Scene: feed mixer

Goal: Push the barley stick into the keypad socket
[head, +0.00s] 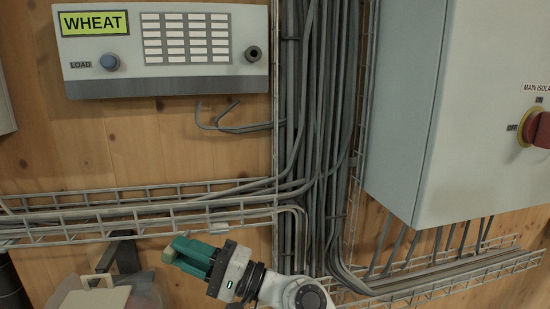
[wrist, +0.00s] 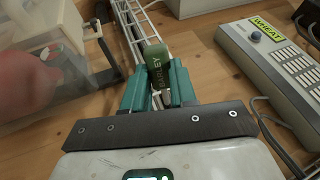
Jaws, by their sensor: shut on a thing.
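In the head view my gripper (head: 180,250) is at the lower middle, below the wire trays; the stick cannot be made out there. The grey keypad (head: 160,50) is on the wooden wall at upper left, its display reading WHEAT. Its round dark socket (head: 253,54) is at the right end of its face, well above my gripper and apart from the stick. The keypad (wrist: 272,60) also shows at right in the wrist view; its socket is not visible there.
Wire cable trays (head: 140,213) cross the wall between my gripper and the keypad. A thick bundle of grey cables (head: 315,130) runs upright beside the keypad. A large grey cabinet (head: 410,110) juts out at right. A translucent bin (head: 148,290) stands at lower left.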

